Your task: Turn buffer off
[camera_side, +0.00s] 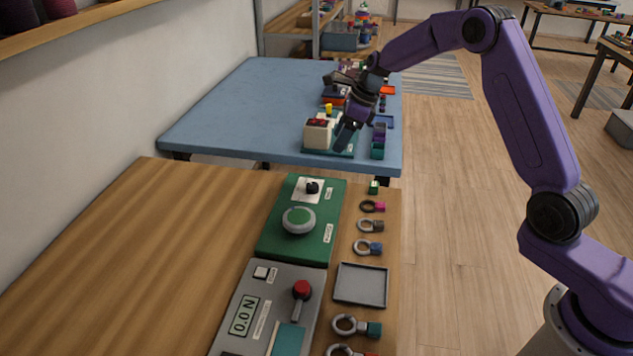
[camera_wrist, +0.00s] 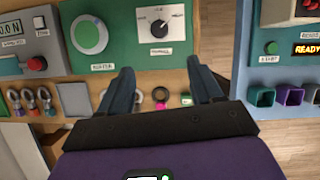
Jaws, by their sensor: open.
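The green panel (camera_side: 275,245) lies on the wooden table and carries a round grey-rimmed green disc (camera_side: 299,219) and a black knob (camera_side: 312,187) on a white dial plate. In the wrist view the disc (camera_wrist: 89,34) is at upper left, above a label that appears to read BUFFER. The knob (camera_wrist: 159,28) sits to its right on its dial; its pointer seems to aim up and right, but the marks are too small to read surely. My gripper (camera_wrist: 160,72) is open and empty, apart from the knob. In the side view my gripper (camera_side: 345,137) is above the blue table's near edge.
A grey panel (camera_side: 246,290) with a red-knobbed lever stands nearer on the wooden table. Several ring-shaped pieces (camera_side: 370,226) and a shallow grey tray (camera_side: 361,285) line its right side. The blue table (camera_side: 240,105) holds a white-and-red device (camera_side: 319,133) and coloured cups (camera_side: 378,142).

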